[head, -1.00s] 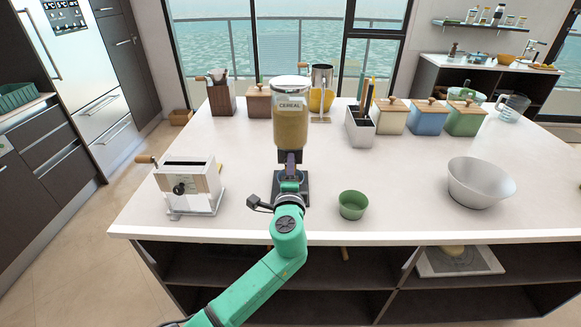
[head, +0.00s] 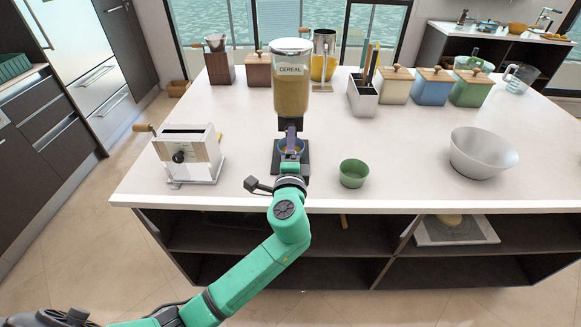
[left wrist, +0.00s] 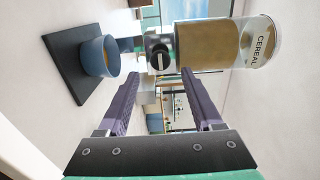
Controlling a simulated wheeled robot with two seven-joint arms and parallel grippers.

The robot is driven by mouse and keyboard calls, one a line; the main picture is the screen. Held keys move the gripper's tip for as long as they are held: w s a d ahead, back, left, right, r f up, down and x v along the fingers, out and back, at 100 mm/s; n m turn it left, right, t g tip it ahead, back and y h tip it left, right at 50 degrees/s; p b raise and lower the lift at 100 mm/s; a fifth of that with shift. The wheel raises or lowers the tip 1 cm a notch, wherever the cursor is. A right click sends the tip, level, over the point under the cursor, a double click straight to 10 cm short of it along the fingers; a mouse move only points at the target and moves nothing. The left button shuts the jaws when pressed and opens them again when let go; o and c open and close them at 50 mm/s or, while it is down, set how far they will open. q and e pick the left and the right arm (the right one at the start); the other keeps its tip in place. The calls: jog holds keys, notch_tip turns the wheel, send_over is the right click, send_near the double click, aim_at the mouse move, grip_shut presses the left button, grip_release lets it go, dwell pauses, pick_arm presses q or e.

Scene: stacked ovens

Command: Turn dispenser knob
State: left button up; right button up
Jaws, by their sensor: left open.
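The cereal dispenser (head: 291,90) stands upright on the counter, a clear jar of tan cereal labelled "CEREAL". Its round dark knob with a pale bar (left wrist: 159,52) shows in the left wrist view, where the jar (left wrist: 212,45) lies sideways in the picture. My left gripper (left wrist: 160,73) is open, its two purple fingers pointing at the knob, which appears between the fingertips. I cannot tell whether they touch it. In the head view the left gripper (head: 291,132) is in front of the dispenser and hides the knob. A blue bowl (left wrist: 100,57) with something orange inside sits on the dark base (left wrist: 68,62).
A green bowl (head: 354,173) stands right of the dispenser, and a grey-white bowl (head: 482,153) farther right. A white cranked appliance (head: 190,155) stands left. Lidded canisters (head: 432,86) and a utensil holder (head: 362,96) are behind. Counter between them is clear.

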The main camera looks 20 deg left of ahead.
pick_arm(q)
jog(key=b+v, duration=0.2)
jog(key=v, duration=0.8)
jog(key=shift+s, duration=0.1)
